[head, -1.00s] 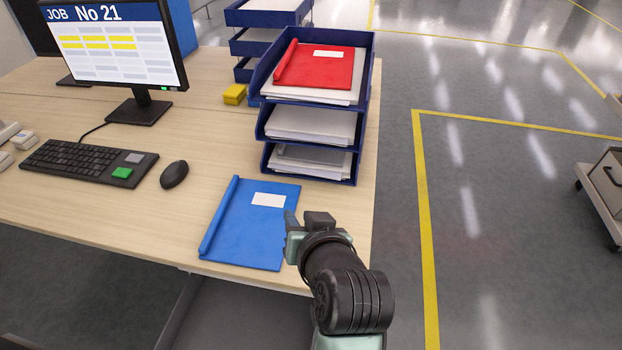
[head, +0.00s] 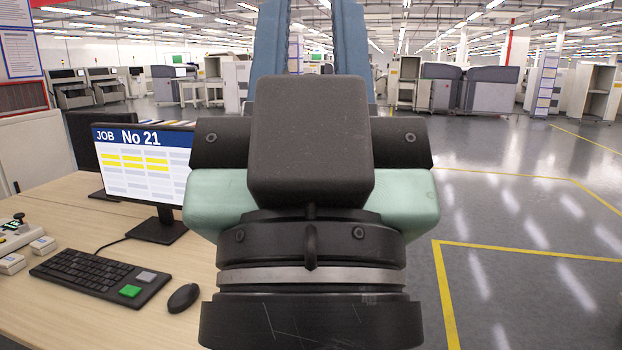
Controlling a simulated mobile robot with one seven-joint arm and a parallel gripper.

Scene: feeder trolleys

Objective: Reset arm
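My gripper (head: 319,20) fills the middle of the head view, very close to the camera and pointing up and away. Its two blue-grey fingers stand apart, with the hall visible in the gap between them. No object shows between them, though the fingertips run to the top edge. The dark and pale green gripper body hides the right part of the desk.
A wooden desk (head: 60,215) stands on the left with a monitor (head: 140,165), a keyboard (head: 95,278) and a mouse (head: 183,297). On the right is open grey floor (head: 540,215) with yellow lines (head: 446,290). Machines and cabinets stand far back.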

